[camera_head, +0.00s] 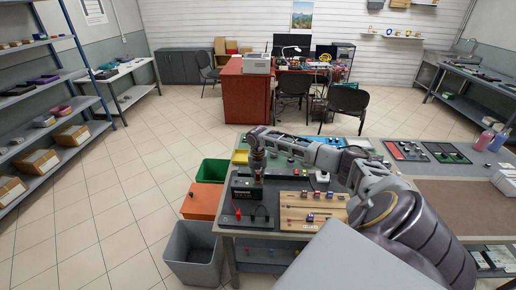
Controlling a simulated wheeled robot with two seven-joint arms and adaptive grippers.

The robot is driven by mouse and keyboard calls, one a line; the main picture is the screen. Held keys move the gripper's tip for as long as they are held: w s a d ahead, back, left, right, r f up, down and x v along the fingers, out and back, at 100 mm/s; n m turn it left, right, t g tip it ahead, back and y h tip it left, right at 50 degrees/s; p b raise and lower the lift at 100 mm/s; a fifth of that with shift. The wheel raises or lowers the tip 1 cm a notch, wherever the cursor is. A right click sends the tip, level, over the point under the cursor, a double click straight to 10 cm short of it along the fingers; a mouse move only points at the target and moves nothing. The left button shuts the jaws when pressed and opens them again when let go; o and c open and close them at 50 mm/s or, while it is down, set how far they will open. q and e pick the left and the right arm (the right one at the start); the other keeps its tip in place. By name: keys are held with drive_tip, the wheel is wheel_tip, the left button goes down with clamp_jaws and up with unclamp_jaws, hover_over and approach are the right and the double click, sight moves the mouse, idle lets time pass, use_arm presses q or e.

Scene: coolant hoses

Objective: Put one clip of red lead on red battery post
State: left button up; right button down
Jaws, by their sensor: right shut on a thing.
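My right gripper (257,177) points down over the rear right part of a dark box that looks like the battery (241,190), at the left end of the near workbench. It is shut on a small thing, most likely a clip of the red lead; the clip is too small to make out. Whether it touches a post cannot be told. In front of the box lies a black tray (248,222) with a small red piece (238,214) and a dark upright piece on it. My left gripper is not in view.
A wooden board (313,222) with several small parts lies right of the box, beneath my right arm. A grey bin (193,250), an orange bin (201,201) and a green bin (212,171) stand left of the bench. A brown mat (470,208) lies bare at the right.

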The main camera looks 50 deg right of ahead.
drive_tip(key=shift+s+a+f, duration=0.15)
drive_tip(key=shift+f, duration=0.15)
idle(0.5)
drive_tip(key=c, duration=1.6)
unclamp_jaws()
drive_tip(key=o, duration=0.3)
drive_tip(key=o, duration=0.3)
drive_tip(key=shift+r, duration=0.1)
drive_tip(key=shift+r, duration=0.1)
drive_tip(key=shift+w+r+p, duration=0.2)
drive_tip(key=shift+r+p, duration=0.15)
drive_tip(key=shift+r, duration=4.1)
